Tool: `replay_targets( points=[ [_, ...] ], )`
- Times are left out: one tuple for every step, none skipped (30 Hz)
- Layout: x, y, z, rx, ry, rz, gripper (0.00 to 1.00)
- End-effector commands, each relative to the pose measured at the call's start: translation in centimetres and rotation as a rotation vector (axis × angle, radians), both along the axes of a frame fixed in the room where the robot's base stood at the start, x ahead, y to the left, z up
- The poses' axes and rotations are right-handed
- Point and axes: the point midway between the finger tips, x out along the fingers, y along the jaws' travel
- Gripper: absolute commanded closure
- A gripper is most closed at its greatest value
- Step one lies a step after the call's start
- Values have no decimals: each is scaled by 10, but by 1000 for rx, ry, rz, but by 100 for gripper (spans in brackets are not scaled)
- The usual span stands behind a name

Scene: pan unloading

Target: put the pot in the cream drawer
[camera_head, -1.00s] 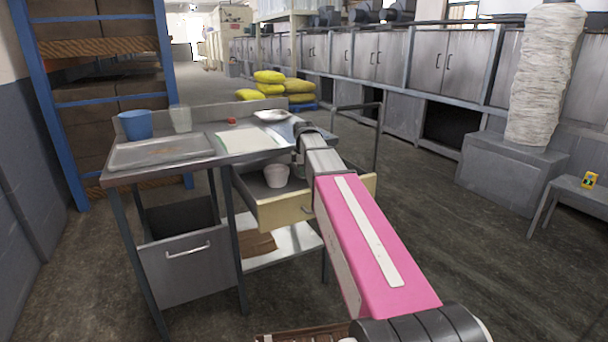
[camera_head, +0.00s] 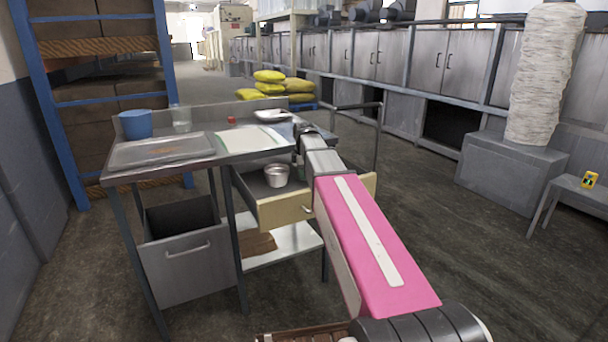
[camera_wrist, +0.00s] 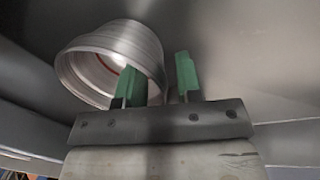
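The pot (camera_head: 277,177) is a small round metal vessel inside the open cream drawer (camera_head: 285,209) under the metal table. It appears upright on the drawer floor, towards the left in the head view. In the wrist view the pot (camera_wrist: 112,62) is close, with its open mouth facing the camera. My gripper (camera_wrist: 158,78) has two green fingers, apart from each other. The left finger shows in front of the pot's mouth, and the right one is just beyond its right side. The pot's wall appears to lie between them without being clamped. In the head view my arm hides the fingers.
The metal table (camera_head: 222,142) holds a tray (camera_head: 160,152), a blue container (camera_head: 135,124), a clear glass (camera_head: 181,118) and a white dish (camera_head: 271,115). A grey bin drawer (camera_head: 185,262) hangs below at left. Open floor lies to the right.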

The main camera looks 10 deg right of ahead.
Motion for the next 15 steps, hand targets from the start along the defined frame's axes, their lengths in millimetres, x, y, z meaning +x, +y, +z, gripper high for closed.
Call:
replay_targets(
  points=[
    [-1,0,6,0,-2,0,67],
    [-2,0,10,0,-3,0,67],
    [-3,1,16,0,-2,0,67],
    [-4,1,21,0,-2,0,67],
    [-5,1,26,0,-2,0,67],
    [-6,1,33,0,-3,0,67],
    [-7,1,38,0,-3,0,67],
    [-8,1,43,0,-2,0,67],
    [-9,1,50,0,-2,0,67],
    [-10,2,56,0,-3,0,67],
    [-10,2,61,0,-3,0,67],
    [-12,2,67,0,-2,0,67],
    [-13,2,72,0,-2,0,67],
    [-13,2,77,0,-2,0,67],
    [-14,2,83,0,-3,0,67]
  ],
)
